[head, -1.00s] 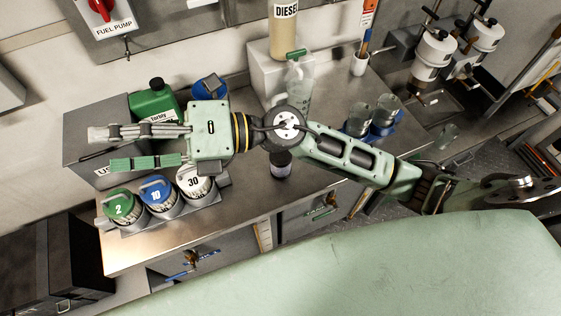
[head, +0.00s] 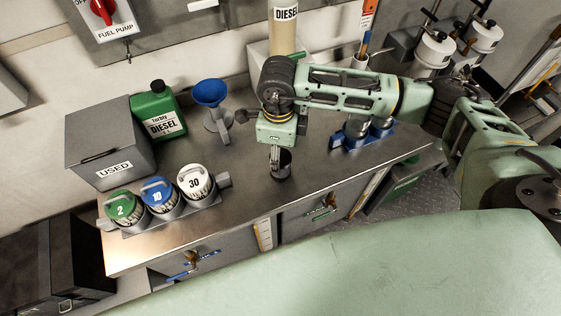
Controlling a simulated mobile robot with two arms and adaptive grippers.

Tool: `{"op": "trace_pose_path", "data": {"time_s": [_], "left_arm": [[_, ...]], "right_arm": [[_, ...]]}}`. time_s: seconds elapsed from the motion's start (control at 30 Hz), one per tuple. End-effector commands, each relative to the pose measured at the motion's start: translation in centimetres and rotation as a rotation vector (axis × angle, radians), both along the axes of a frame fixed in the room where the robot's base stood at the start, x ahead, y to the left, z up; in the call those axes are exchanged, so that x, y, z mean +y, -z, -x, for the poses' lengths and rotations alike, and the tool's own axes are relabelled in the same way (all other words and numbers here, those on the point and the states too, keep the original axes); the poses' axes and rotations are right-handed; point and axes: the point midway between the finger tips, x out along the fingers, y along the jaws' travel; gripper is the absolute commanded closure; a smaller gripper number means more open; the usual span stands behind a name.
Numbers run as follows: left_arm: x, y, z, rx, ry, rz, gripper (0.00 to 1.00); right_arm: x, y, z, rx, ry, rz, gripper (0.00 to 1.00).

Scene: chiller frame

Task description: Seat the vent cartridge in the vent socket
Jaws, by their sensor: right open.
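My right gripper (head: 275,163) points down over the metal bench, its fingers at the rim of a small dark cylindrical cup (head: 283,170). The fingers are open; I cannot tell whether they touch the cup or reach into it. The gripper covers part of the cup. I cannot make out a vent cartridge or a vent socket by name in this view. Three handled canisters stand in a grey rack at the bench's left: green "2" (head: 122,207), blue "10" (head: 158,195) and white "30" (head: 195,182). My left gripper is not in view.
A grey "USED" bin (head: 105,135), a green diesel jug (head: 158,112) and a blue funnel (head: 211,93) stand at the back left. A blue holder (head: 375,137) stands right of my gripper. The bench's front middle (head: 225,215) is clear.

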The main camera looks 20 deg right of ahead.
Motion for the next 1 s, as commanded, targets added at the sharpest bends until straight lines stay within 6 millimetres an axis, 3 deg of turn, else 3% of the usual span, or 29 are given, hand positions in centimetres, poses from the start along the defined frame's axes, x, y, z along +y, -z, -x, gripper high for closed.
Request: {"op": "trace_pose_path", "data": {"time_s": [0.17,0.3,0.6,1.0], "left_arm": [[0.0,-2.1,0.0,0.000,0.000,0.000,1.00],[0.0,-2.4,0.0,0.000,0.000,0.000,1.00],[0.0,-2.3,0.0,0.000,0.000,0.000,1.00],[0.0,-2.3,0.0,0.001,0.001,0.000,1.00]], "right_arm": [[-0.3,2.2,0.0,0.005,0.001,0.000,0.38],[-0.2,4.2,-0.2,0.002,0.000,-0.002,0.38],[-0.2,4.8,-0.2,0.000,-0.001,-0.004,0.38],[-0.2,4.8,-0.2,0.000,-0.001,-0.004,0.73]]}}
